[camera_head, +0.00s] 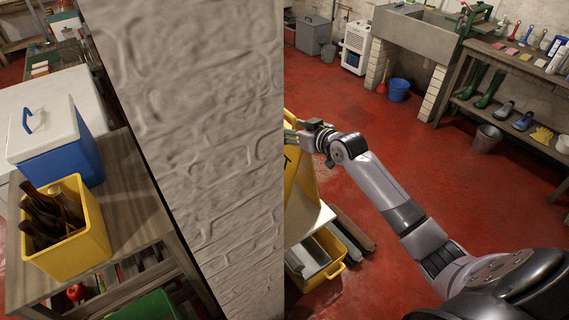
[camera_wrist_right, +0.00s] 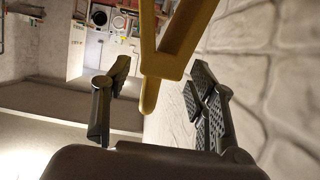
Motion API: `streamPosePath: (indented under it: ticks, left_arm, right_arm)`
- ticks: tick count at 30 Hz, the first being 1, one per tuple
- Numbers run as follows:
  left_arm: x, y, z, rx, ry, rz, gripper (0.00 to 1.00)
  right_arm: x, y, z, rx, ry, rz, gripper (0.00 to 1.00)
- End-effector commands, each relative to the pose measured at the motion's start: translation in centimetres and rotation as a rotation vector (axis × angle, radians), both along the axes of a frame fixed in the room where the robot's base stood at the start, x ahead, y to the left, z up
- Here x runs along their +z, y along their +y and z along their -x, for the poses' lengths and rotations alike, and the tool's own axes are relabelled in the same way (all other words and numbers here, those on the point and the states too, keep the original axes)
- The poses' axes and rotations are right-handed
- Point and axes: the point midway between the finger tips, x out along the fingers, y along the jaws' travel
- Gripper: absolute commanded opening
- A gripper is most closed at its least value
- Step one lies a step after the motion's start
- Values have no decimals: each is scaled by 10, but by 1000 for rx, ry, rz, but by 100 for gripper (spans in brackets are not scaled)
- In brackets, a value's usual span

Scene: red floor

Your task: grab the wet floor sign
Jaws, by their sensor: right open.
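The yellow wet floor sign (camera_head: 300,182) shows in the head view just right of the brick wall's edge. The wall hides much of it. In the wrist view a yellow frame (camera_wrist_right: 190,37) with a rounded lower end reaches down between the two black fingers. My right gripper (camera_head: 307,127) is at the sign's upper part in the head view, partly hidden at the wall edge. In the wrist view the right gripper (camera_wrist_right: 158,85) is open, its fingers spread on either side of the yellow piece with gaps visible. My left gripper is in neither view.
A rough brick wall (camera_head: 205,130) stands close left of the sign. A yellow bucket (camera_head: 330,268) is below it. At left a wooden table (camera_head: 135,190) holds a blue cooler (camera_head: 62,150) and a yellow crate of bottles (camera_head: 85,245). Red floor is clear at right.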

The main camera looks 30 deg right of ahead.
Motion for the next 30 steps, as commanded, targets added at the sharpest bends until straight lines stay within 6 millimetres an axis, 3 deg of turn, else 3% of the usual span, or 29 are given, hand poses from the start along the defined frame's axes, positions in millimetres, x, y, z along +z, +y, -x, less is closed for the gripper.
streamPosePath:
  ticks: [15,26,30]
  left_arm:
    - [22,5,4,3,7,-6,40]
    - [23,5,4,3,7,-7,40]
    - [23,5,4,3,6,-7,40]
  right_arm:
    - [-14,-2,-46,0,1,-1,53]
    - [-17,-1,-51,0,1,-1,53]
    - [-17,-1,-50,0,1,-1,43]
